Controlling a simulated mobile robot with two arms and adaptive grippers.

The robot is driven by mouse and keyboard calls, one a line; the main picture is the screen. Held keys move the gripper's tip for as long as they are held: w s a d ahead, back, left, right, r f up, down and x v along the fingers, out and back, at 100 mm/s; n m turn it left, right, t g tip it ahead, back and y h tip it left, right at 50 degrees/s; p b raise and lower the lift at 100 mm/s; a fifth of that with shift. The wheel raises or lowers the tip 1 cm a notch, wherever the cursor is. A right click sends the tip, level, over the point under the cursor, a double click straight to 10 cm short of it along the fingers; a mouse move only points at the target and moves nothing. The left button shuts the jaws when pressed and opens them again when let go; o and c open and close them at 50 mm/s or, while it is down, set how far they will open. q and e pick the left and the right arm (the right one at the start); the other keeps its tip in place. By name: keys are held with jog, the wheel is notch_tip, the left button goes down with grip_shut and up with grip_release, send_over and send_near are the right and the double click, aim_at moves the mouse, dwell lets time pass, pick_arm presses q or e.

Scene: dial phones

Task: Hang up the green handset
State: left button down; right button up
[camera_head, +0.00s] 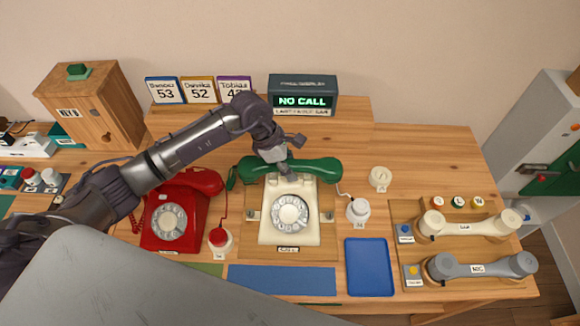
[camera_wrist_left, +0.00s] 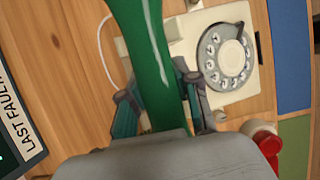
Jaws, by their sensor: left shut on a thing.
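The green handset (camera_head: 305,170) lies crosswise over the back end of the cream dial phone (camera_head: 288,232). I cannot tell whether it touches the cradle or hangs just above it. My left gripper (camera_head: 279,166) is shut on the middle of the handset's grip, coming from behind and above. In the left wrist view the green handset (camera_wrist_left: 148,62) runs between the two fingers (camera_wrist_left: 160,108), and the cream phone with its dial (camera_wrist_left: 222,57) shows beside it. The cradle is mostly hidden under the handset. My right gripper is not in view.
A red dial phone (camera_head: 168,219) with its red handset stands left of the cream phone. A red-topped pot (camera_head: 219,239) and a white pot (camera_head: 358,211) flank the cream phone. A blue tray (camera_head: 369,267) and two more handsets on a board (camera_head: 408,222) lie to the right. A display (camera_head: 303,95) stands behind.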

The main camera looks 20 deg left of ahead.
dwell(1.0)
pick_arm(q)
jog(key=shift+f+b, duration=0.85)
jog(key=shift+b, duration=0.2)
jog(key=c, duration=0.7)
grip_release()
jog(key=shift+c, duration=0.2)
jog(key=v, duration=1.2)
jog(key=shift+a, duration=0.1)
jog(key=shift+s, duration=0.1)
